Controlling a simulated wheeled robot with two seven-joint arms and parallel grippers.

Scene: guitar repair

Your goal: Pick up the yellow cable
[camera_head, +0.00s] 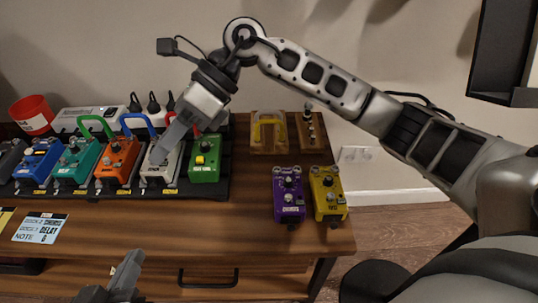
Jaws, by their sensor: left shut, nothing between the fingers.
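The yellow cable (257,130) is an arched loop at the back right of the wooden table, in or on a light wooden holder (263,148). My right gripper (160,155) points down over the white pedal on the pedalboard, left of the yellow cable and well apart from it. Its fingers overlap in this view, so their opening and any contact with the pedal are unclear. My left gripper (128,268) is shut and empty at the bottom, in front of the table's drawer, far from the cable.
The pedalboard holds blue, teal, orange, white (160,172) and green (206,158) pedals, with green, blue and red patch cables behind. Purple (289,195) and yellow (327,194) pedals stand at the right. A red cup (33,115) stands at back left. Bare table lies before the green pedal.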

